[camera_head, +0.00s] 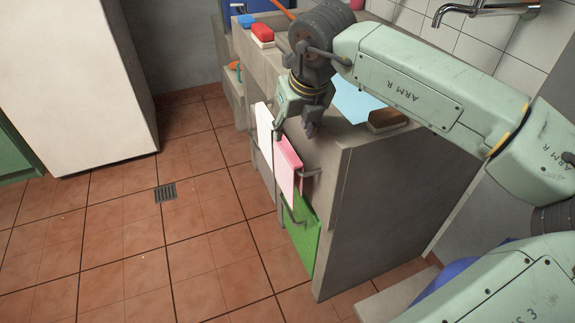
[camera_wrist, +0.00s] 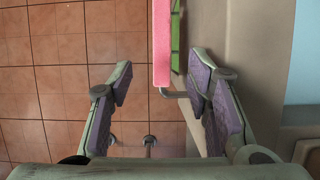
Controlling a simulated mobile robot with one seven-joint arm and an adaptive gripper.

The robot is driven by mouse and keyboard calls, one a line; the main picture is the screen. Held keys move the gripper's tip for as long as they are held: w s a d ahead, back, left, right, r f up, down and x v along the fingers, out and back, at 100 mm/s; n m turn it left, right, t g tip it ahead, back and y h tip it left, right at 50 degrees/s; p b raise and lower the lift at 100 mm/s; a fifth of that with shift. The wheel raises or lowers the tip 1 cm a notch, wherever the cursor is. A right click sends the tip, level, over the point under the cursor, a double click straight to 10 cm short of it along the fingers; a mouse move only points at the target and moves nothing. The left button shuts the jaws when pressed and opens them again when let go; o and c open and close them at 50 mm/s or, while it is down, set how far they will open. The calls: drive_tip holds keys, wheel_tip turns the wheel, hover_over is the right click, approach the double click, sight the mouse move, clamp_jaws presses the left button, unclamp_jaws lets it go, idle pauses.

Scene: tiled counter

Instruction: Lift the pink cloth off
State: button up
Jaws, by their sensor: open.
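The pink cloth (camera_head: 286,168) hangs over a grey rail on the front face of the counter, between a white cloth (camera_head: 264,130) and a green cloth (camera_head: 302,238). My gripper (camera_head: 294,127) is open and points down near the top edge of the counter, above and close to the pink cloth. In the wrist view the pink cloth (camera_wrist: 162,42) shows as a narrow strip, its near end roughly between the fingertips (camera_wrist: 160,80). Nothing is between the finger pads that I can tell. A green strip (camera_wrist: 175,40) shows beside it.
The counter's side panel (camera_head: 385,210) stands right of the cloths. On top are a light blue sheet (camera_head: 355,100), a brown block (camera_head: 387,119) and a red-topped item (camera_head: 262,32). The tiled floor (camera_head: 165,250) in front is clear, with a drain (camera_head: 166,192).

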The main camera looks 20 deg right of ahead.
sight(288, 149)
drive_tip(key=x, duration=0.5)
drive_tip(key=shift+a+p, duration=0.1)
drive_tip(key=shift+p, duration=0.2)
drive_tip(key=x, duration=0.2)
drive_tip(key=p+x, duration=0.1)
drive_tip(key=x, duration=0.2)
drive_tip(key=shift+w+d+r, duration=0.1)
drive_tip(key=shift+w+d, duration=0.1)
drive_tip(key=shift+w, duration=0.05)
drive_tip(key=shift+w+f, duration=0.1)
drive_tip(key=shift+f, duration=0.2)
drive_tip(key=shift+f+b, duration=0.25)
drive_tip(key=shift+b, duration=0.25)
clamp_jaws()
idle(0.5)
